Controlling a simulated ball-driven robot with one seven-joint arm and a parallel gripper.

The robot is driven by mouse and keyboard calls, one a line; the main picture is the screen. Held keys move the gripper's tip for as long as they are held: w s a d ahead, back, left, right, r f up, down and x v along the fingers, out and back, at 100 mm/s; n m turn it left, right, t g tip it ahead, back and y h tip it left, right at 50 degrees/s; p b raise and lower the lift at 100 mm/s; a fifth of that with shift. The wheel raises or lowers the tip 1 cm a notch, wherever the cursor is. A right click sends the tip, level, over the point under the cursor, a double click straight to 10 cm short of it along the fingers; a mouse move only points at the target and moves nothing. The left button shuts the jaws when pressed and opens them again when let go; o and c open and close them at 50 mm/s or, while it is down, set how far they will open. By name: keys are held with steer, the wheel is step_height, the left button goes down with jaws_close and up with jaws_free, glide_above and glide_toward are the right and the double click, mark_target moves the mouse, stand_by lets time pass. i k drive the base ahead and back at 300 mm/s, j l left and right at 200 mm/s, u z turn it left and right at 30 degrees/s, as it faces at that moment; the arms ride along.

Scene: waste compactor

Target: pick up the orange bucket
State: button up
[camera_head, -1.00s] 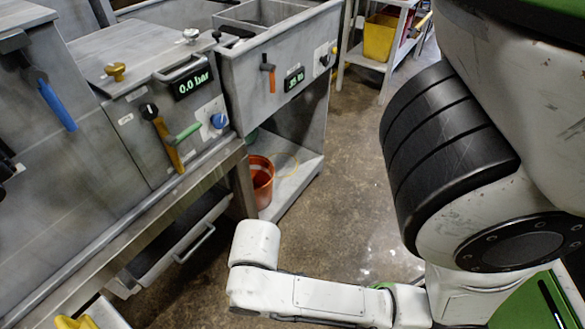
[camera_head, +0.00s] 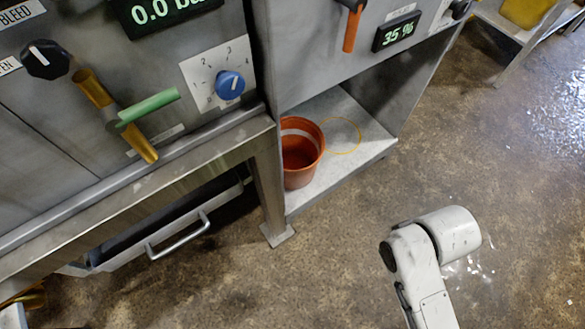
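The orange bucket (camera_head: 300,178) stands upright on the low shelf (camera_head: 345,180) under the right-hand grey unit. Its open top faces up towards me, and a pale band shows near its rim. Its left side is partly hidden behind the bench leg and the unit's edge. A thin yellow loop lies to its right; I cannot tell whether it is joined to the bucket. A white part of my arm reaches up at the lower right, well apart from the bucket. No gripper fingers show.
A metal bench leg (camera_head: 268,190) stands just left of the bucket. A drawer with a bar handle (camera_head: 178,236) is under the bench. The unit above roofs the shelf, whose front is open. The brown floor (camera_head: 330,270) before it is clear. A rack (camera_head: 500,35) stands at the back right.

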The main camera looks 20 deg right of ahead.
mark_target(302, 141)
steer(key=i+l+u, duration=0.1)
steer(key=i+l, duration=0.15)
steer(key=i+l+u, duration=0.15)
steer(key=l, duration=0.3)
steer(key=i+l+u, duration=0.1)
steer(key=i+l, duration=0.25)
steer(key=i+l+u, duration=0.15)
steer(key=l, duration=0.3)
steer(key=i, duration=0.05)
